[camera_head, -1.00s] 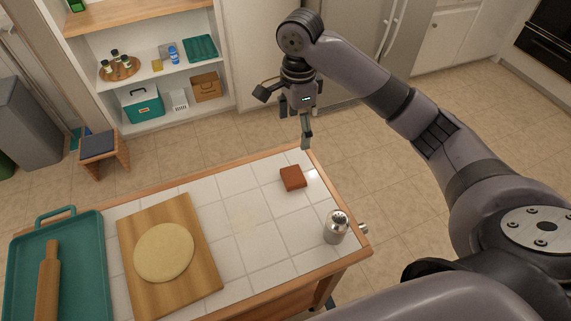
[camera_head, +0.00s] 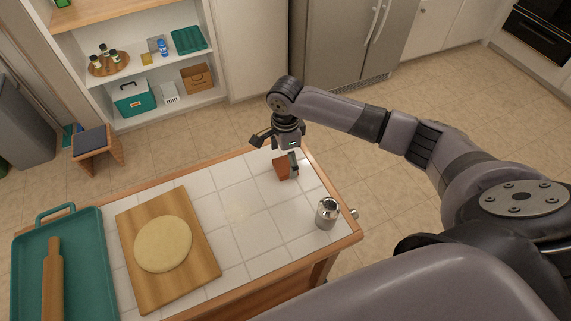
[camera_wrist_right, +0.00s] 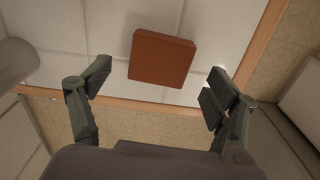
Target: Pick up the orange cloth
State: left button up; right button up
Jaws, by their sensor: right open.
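The orange cloth is a small folded reddish-orange square (camera_head: 281,167) on the white tiled counter near its far right corner. In the right wrist view the cloth (camera_wrist_right: 161,58) lies flat, ahead of and between the fingers. My right gripper (camera_wrist_right: 164,85) is open and empty, with a finger on either side. In the head view my right gripper (camera_head: 285,160) is low over the cloth and hides part of it. I cannot tell whether a finger touches it. My left gripper is not in view.
A metal shaker (camera_head: 327,214) stands near the counter's right edge. A wooden board (camera_head: 187,275) with flat dough (camera_head: 163,244) and a teal tray (camera_head: 88,270) with a rolling pin (camera_head: 53,280) lie to the left. Bare tiles (camera_head: 238,205) lie between board and cloth.

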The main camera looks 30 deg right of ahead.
aim_at(285, 165)
notch_tip(285, 165, down, 2)
jog(key=shift+f, duration=0.2)
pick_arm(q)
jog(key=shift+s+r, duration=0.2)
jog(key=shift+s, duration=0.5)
pick_arm(e)
jog(key=shift+c, duration=0.6)
jog(key=c, duration=1)
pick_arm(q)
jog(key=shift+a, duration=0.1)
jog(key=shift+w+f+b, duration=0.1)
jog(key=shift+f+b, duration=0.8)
pick_arm(e)
jog(key=shift+r, duration=10.05)
